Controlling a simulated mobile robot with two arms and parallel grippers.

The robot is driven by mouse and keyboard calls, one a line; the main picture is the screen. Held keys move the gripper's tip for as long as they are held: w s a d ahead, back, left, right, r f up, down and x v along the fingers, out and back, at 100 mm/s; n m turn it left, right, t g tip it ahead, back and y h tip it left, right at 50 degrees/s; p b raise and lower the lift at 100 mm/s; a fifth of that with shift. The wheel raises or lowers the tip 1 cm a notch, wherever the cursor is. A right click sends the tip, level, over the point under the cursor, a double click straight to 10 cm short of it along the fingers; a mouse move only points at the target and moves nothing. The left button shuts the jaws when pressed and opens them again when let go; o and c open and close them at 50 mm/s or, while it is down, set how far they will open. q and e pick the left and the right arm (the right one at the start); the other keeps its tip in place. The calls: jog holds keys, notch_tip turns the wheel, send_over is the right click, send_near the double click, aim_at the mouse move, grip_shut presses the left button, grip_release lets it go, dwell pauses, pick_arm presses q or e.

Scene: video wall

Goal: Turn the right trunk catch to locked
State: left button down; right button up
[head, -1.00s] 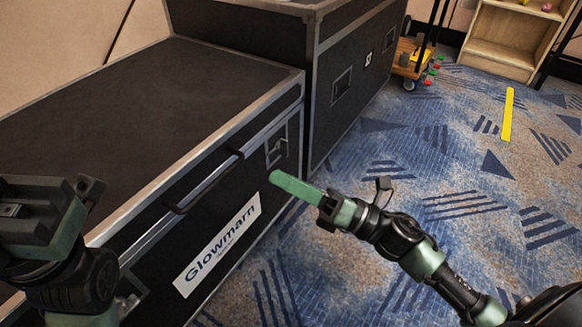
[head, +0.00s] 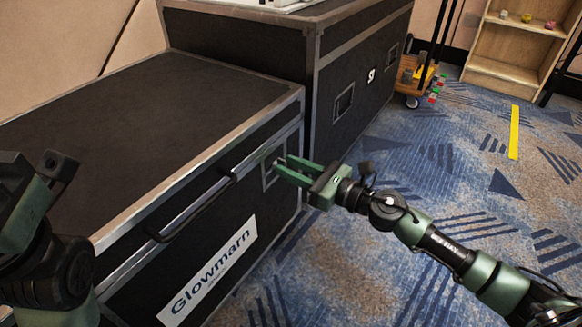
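The black trunk (head: 150,120) with metal edges and a "Glowmarn" label stands at the left. Its right catch (head: 268,178), a small metal-framed plate, is on the front face near the right corner. My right gripper (head: 282,163) is at this catch, its two green fingers apart and pointing at it. The fingertips partly cover the catch, so its turn position and any contact are unclear. My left gripper (head: 35,175) is at the left edge, partly cut off, away from the right catch; its finger opening does not show clearly.
A bar handle (head: 195,208) runs along the trunk's front. A taller black case (head: 345,75) stands behind it. A wooden cart (head: 415,78) and a shelf (head: 505,70) are at the back. Blue patterned carpet (head: 400,160) is open on the right.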

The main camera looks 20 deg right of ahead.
grip_shut()
